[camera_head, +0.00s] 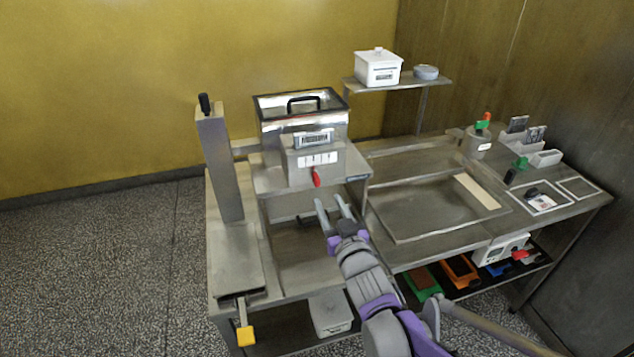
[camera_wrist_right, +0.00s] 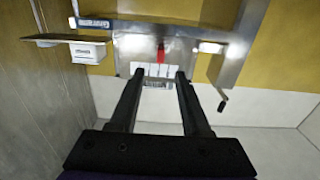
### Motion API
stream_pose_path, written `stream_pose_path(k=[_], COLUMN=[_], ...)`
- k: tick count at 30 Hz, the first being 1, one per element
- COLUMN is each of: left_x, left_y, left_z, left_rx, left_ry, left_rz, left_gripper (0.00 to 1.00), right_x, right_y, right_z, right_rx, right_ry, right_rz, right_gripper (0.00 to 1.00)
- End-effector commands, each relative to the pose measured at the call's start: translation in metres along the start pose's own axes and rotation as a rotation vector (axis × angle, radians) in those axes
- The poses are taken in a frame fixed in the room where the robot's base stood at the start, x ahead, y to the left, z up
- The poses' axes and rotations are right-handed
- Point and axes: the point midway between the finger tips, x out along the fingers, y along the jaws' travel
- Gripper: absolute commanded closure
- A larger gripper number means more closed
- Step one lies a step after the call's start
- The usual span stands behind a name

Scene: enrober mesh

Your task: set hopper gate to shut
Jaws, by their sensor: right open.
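The hopper (camera_head: 303,125) is a shiny metal box with a black-handled lid, mounted above the bench. Its front housing carries a white scale plate (camera_head: 317,160) with a red lever (camera_head: 316,177) below it, pointing down and slightly tilted. In the right wrist view, which is upside down, the red lever (camera_wrist_right: 161,53) shows just beyond the gap between the fingertips. My right gripper (camera_head: 331,203) is open and empty, below and in front of the lever, apart from it. Its two fingers (camera_wrist_right: 159,76) also show in the wrist view. My left gripper is not in view.
A metal column with a black knob (camera_head: 204,103) stands left of the hopper. A yellow-tipped handle (camera_head: 245,335) juts from the bench's front. A shelf (camera_head: 400,84) holds a white lidded box (camera_head: 378,68). A shallow tray (camera_head: 420,212) lies to the right.

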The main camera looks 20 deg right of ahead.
Motion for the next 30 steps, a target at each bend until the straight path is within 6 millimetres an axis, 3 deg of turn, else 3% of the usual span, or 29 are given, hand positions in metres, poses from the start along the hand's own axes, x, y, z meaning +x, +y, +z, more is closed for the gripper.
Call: stream_pose_path(k=[6, 12, 18, 26, 30], left_x=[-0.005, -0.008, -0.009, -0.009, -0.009], left_y=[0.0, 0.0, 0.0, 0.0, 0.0], left_z=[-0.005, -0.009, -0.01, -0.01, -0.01], left_rx=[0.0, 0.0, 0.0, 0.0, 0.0], left_ry=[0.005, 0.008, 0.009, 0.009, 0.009], left_rz=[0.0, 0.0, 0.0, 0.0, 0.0], left_gripper=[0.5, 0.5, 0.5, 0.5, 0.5], right_x=[0.043, 0.072, 0.083, 0.084, 0.084], right_y=[0.0, 0.0, 0.0, 0.0, 0.0], right_z=[-0.002, -0.001, 0.0, 0.0, 0.0], right_rx=[0.0, 0.0, 0.0, 0.0, 0.0], right_ry=[0.0, 0.0, -0.001, -0.001, -0.001], right_rz=[0.0, 0.0, 0.0, 0.0, 0.0], right_gripper=[0.53, 0.53, 0.53, 0.53, 0.76])
